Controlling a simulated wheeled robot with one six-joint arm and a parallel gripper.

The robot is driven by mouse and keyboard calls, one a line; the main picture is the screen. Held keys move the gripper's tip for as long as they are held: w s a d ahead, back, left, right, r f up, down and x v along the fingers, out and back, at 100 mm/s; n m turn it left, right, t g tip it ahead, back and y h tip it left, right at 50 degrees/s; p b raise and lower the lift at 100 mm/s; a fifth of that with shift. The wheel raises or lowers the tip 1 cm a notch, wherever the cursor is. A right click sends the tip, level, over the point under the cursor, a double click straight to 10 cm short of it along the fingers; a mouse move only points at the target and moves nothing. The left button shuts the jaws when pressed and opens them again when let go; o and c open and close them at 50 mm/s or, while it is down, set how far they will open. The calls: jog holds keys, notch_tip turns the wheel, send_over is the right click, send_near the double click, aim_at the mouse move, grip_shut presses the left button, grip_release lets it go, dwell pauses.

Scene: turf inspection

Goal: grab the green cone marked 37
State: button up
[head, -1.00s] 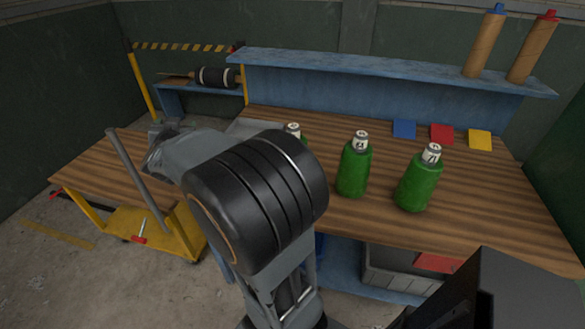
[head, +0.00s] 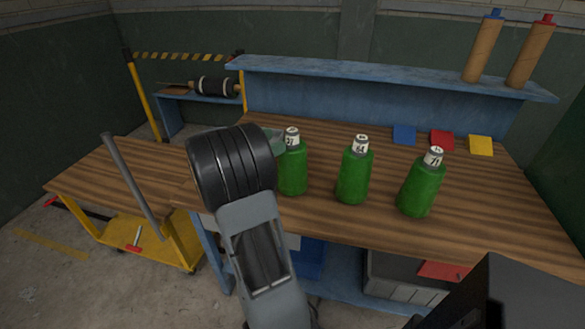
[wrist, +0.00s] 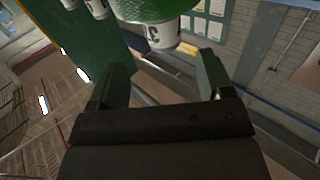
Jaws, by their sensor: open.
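Three green bottle-shaped cones with white number labels at their tops stand upright on the wooden bench. The left cone (head: 292,172) has a label that seems to read 37, though it is small. The middle cone (head: 354,176) and the right cone (head: 421,187) carry other numbers that are hard to read. My gripper (wrist: 163,62) is open, with both fingers apart and nothing between them. In the wrist view, a green cone (wrist: 150,9) with a label beginning with 3 lies just beyond the fingertips. In the head view my wrist hides most of the gripper beside the left cone.
Blue, red and yellow squares (head: 441,140) lie at the back of the bench (head: 330,222). A blue shelf (head: 350,78) behind holds two brown rolls (head: 484,48). A yellow-framed cart (head: 150,240) stands at left. The bench right of the cones is clear.

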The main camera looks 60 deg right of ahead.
aim_at(292, 130)
jog(key=shift+w+r+x, duration=0.1)
jog(key=shift+w+x, duration=0.05)
jog(key=shift+x, duration=1.65)
jog(key=shift+w+r+x, duration=0.1)
jog(key=shift+r+x, duration=0.05)
jog(key=shift+x, duration=1.7)
jog(key=shift+d, duration=0.15)
grip_shut()
jog(key=shift+r, duration=0.1)
